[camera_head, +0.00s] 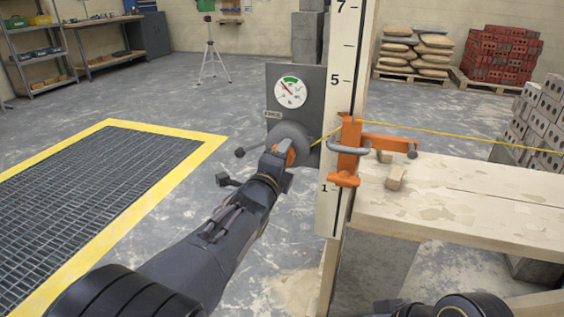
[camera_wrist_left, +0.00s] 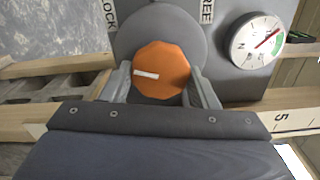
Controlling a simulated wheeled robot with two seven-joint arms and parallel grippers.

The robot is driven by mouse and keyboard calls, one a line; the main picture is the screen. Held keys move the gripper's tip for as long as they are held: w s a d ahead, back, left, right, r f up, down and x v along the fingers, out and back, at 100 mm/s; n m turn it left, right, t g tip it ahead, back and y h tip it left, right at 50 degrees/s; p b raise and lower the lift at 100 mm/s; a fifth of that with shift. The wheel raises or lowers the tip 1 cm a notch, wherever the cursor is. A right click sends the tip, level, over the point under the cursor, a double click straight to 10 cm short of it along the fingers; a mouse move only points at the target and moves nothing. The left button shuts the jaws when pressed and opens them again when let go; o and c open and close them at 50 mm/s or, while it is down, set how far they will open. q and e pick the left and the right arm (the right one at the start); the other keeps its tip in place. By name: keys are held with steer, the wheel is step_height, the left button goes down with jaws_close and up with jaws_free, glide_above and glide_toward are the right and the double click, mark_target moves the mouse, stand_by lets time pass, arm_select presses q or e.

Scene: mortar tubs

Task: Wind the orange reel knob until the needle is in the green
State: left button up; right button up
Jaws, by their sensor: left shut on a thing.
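The orange reel knob (camera_wrist_left: 160,70) sits on a round grey hub, with a white mark running from its middle towards the left in the left wrist view. My left gripper (camera_wrist_left: 161,88) is shut on the knob, one finger on each side. In the head view the gripper (camera_head: 280,154) covers most of the knob (camera_head: 291,153). The gauge (camera_head: 291,92) is above the reel on a grey plate; its green band is at the top. The red needle points up and left, outside the green, on its left side. The gauge also shows in the left wrist view (camera_wrist_left: 257,42).
A yellow line (camera_head: 460,132) runs right from the reel past an orange clamp (camera_head: 347,150) on a white numbered staff (camera_head: 340,100). A wooden plank bench (camera_head: 470,200) is at right. A yellow-edged floor grate (camera_head: 90,190) lies at left.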

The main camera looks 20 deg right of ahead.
stand_by(0.5)
arm_select(q)
steer(key=o, duration=1)
steer(key=shift+s, duration=0.1)
steer(key=p+v, duration=0.1)
steer(key=v, duration=0.6)
steer(key=shift+s+a, duration=0.25)
